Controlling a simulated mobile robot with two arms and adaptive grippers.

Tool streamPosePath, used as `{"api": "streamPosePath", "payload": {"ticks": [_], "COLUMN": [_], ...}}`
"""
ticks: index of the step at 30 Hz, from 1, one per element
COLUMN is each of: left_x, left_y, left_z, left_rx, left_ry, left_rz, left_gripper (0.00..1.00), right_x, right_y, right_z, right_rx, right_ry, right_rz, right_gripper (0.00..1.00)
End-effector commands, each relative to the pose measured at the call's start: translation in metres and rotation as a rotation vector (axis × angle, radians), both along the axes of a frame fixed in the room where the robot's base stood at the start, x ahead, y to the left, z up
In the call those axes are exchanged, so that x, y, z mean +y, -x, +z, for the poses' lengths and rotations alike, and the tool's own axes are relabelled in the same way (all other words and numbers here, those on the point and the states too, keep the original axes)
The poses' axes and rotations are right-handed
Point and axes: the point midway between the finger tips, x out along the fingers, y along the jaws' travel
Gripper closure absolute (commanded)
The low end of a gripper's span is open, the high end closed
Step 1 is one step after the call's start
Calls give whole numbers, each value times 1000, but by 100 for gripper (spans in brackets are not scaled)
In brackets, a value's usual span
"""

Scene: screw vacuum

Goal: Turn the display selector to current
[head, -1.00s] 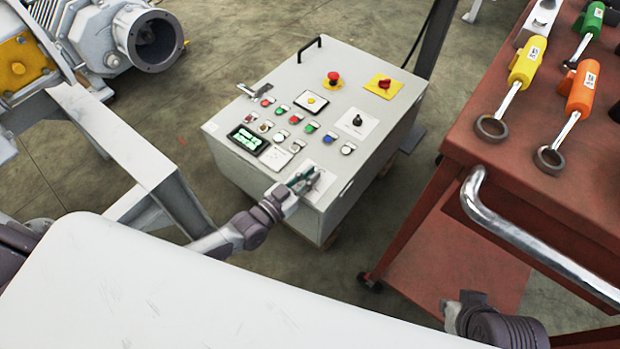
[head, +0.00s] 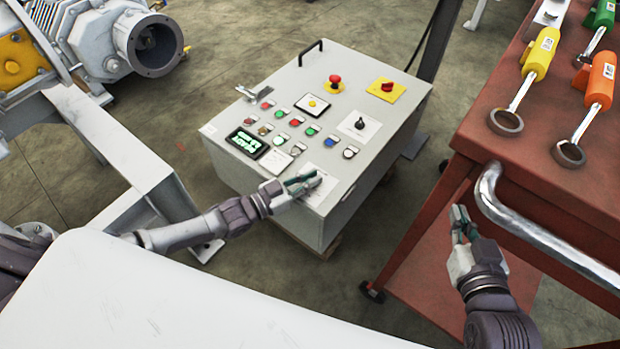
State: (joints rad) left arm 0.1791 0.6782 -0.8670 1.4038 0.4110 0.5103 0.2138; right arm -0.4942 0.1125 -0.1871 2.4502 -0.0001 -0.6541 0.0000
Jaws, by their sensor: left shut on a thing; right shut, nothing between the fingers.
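The grey control box (head: 365,195) stands in the middle of the head view, with a lit green display (head: 247,142) on its sloped panel. My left gripper (head: 306,183) reaches in from the left and is shut on a small selector knob at the panel's front edge, on a white plate (head: 325,188). The fingers hide most of that knob, so its pointing direction cannot be read. A second black selector (head: 360,124) sits on another white plate higher up, clear of both grippers. My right gripper (head: 461,218) is shut and empty, right of the box beside the red cart.
The red cart (head: 510,148) with a metal handle (head: 490,190) and several coloured-handled tools stands at the right, close to my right gripper. A red emergency button (head: 335,80) and a red rotary switch (head: 387,87) are on the panel. A grey pump (head: 150,45) stands at the upper left.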

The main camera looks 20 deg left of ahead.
Motion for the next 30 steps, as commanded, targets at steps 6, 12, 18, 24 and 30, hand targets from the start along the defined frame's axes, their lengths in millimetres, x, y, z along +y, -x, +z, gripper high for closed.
{"api": "streamPosePath", "payload": {"ticks": [6,12,18,24,30], "left_x": [-1,-1,0,8,34], "left_y": [1,1,0,9,41], "left_z": [0,0,0,-1,-2], "left_rx": [1,1,0,2,4], "left_ry": [1,1,0,-1,-3], "left_rz": [-2,-1,0,1,0], "left_gripper": [100,64,64,64,64], "right_x": [0,0,0,0,0], "right_y": [0,0,0,0,0], "right_z": [0,0,0,-1,-1], "right_rx": [1,2,2,4,3], "right_ry": [0,0,0,1,1], "right_rz": [0,0,0,0,0], "right_gripper": [100,100,100,100,100]}}
